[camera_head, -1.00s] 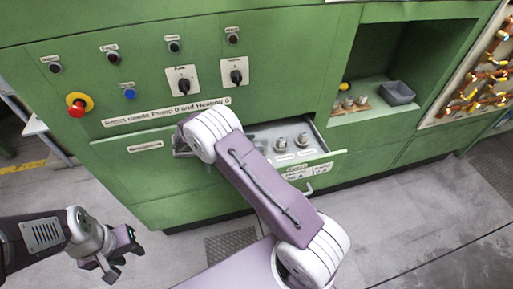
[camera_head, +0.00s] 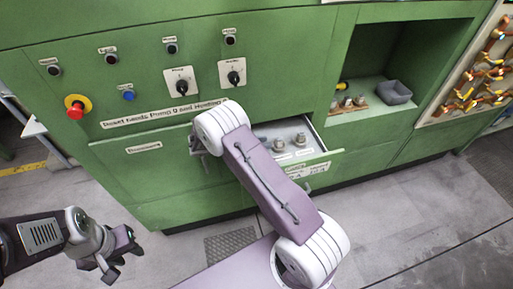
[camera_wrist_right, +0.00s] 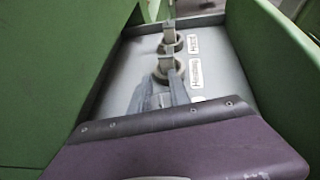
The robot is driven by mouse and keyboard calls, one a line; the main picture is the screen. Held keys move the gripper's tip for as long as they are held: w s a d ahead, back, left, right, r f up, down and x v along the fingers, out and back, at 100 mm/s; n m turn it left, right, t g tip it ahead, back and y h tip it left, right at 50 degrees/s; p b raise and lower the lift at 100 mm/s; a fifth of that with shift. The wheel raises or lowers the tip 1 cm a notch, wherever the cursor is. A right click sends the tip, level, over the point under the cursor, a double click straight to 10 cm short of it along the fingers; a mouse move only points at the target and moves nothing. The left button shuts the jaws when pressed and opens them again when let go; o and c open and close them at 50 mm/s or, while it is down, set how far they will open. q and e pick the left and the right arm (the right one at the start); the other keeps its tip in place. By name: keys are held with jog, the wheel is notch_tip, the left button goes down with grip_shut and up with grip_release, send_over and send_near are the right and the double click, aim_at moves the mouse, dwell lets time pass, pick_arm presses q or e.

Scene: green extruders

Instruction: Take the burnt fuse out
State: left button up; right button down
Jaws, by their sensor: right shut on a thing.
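The open drawer (camera_head: 330,158) in the green cabinet holds grey fuses in round sockets. In the head view a nearer fuse (camera_head: 279,146) and a farther fuse (camera_head: 300,140) show right of my right wrist. The right wrist view shows a near fuse (camera_wrist_right: 166,55) and a far fuse (camera_wrist_right: 170,34), with white labels beside them. My right gripper (camera_wrist_right: 160,88) reaches into the drawer, its grey fingers closed at the near fuse; the exact contact is hard to see. Burn marks cannot be made out. My left gripper (camera_head: 122,262) hangs empty and open, away from the cabinet.
The panel above has a red emergency button (camera_head: 75,108), a blue button (camera_head: 128,96) and two rotary switches (camera_head: 181,82). An open niche at right holds a grey bin (camera_head: 396,92) and a small rack (camera_head: 348,106). The floor in front is free.

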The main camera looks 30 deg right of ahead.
jog(key=shift+r, duration=0.1)
jog(key=shift+r, duration=0.35)
jog(key=r, duration=0.2)
jog(key=s+r, duration=0.1)
jog(key=r, duration=0.1)
jog(key=shift+s+d, duration=0.1)
jog(key=shift+d, duration=0.2)
jog(key=s+d+r, duration=0.5)
jog(key=s+r, duration=0.1)
jog(key=s, duration=0.3)
